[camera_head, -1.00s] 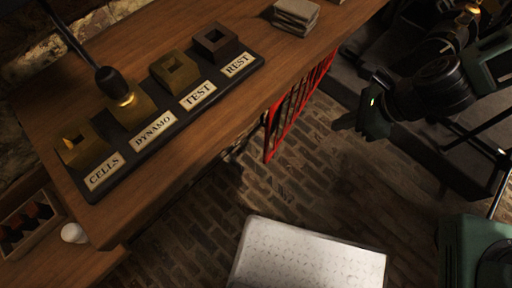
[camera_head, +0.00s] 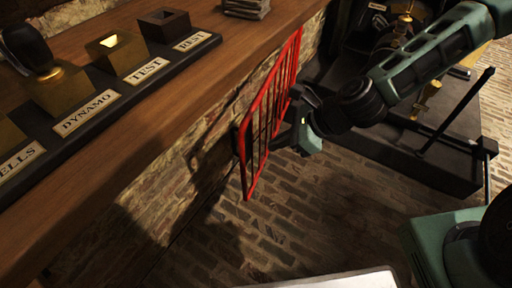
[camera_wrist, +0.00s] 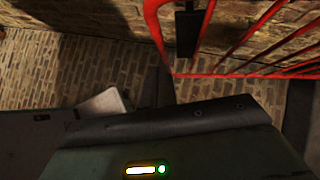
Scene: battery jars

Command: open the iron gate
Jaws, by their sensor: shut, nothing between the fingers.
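The red iron gate (camera_head: 268,112) stands below the wooden counter in the head view, near the brick wall. Its red bars also cross the top right of the wrist view (camera_wrist: 236,40). A dark block (camera_wrist: 187,32) shows behind the bars; I cannot tell whether it is a latch or a hinge. My gripper (camera_head: 298,100) is at the right side of the gate, close to its bars, shut and empty. In the wrist view its dark fingers (camera_wrist: 160,85) point toward the lower edge of the gate. Whether they touch the gate is unclear.
The counter (camera_head: 130,150) runs along the left with a rack of labelled sockets (camera_head: 112,85). A dark machine platform (camera_head: 440,150) stands right of the gate. A pale panel (camera_head: 335,280) shows at the bottom edge. The brick floor (camera_head: 270,235) before the gate is clear.

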